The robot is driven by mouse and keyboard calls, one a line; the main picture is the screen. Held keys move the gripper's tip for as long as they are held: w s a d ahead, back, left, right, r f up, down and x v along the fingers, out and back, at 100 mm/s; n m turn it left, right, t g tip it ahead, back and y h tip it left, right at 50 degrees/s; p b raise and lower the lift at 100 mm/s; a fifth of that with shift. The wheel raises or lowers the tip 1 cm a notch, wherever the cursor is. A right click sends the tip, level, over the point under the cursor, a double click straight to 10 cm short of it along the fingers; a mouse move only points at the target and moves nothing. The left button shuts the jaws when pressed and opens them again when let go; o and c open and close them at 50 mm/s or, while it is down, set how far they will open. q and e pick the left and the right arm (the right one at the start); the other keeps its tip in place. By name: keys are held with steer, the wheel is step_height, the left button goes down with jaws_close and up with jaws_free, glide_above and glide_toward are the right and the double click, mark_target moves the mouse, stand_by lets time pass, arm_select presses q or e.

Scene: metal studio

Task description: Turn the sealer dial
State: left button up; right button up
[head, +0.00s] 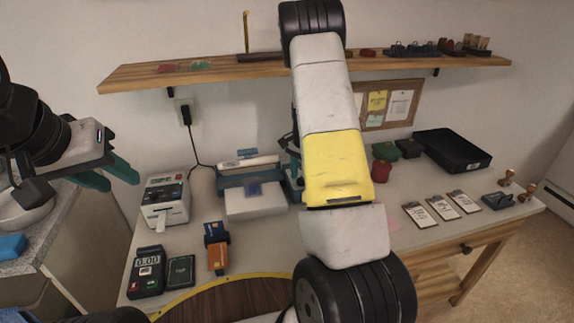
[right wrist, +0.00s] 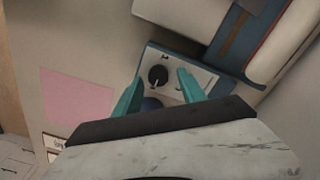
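The sealer (head: 262,178) is a blue and white bench machine at the middle of the table in the head view. Its dial (right wrist: 158,76) is a round black knob with a light mark, on a pale panel in a blue housing in the right wrist view. My right gripper (right wrist: 160,88) is open, with one teal finger on either side of the dial in that view. Contact with the dial cannot be told. In the head view my right arm hides the dial and most of this gripper. My left gripper (head: 113,175) is open and empty, left of the table.
A label printer (head: 165,200), a card terminal (head: 147,272) and a card stand (head: 217,250) stand left of the sealer. A black tray (head: 452,150) and clipboards (head: 420,215) lie to the right. A wooden shelf (head: 200,72) runs above. A pink sheet (right wrist: 78,97) lies near the sealer.

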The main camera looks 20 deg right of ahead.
steer(key=shift+r, duration=3.9)
steer(key=shift+s+a+r, duration=0.1)
steer(key=shift+a+r, duration=0.05)
steer(key=shift+r, duration=0.2)
steer(key=s+a+r+n+t+y, duration=0.1)
steer(key=s+a+r+n+t, duration=0.1)
steer(key=s+a+r+n, duration=0.55)
steer(key=s+a+r+n+t+y, duration=0.15)
steer(key=s+a+r, duration=0.25)
steer(key=s+r, duration=0.75)
steer(key=s+a+r+n+t, duration=0.2)
steer(key=s+a+n, duration=0.1)
steer(key=s, duration=0.6)
steer(key=shift+a+r+t, duration=0.2)
steer(key=shift+r+t, duration=0.05)
steer(key=shift+t, duration=0.1)
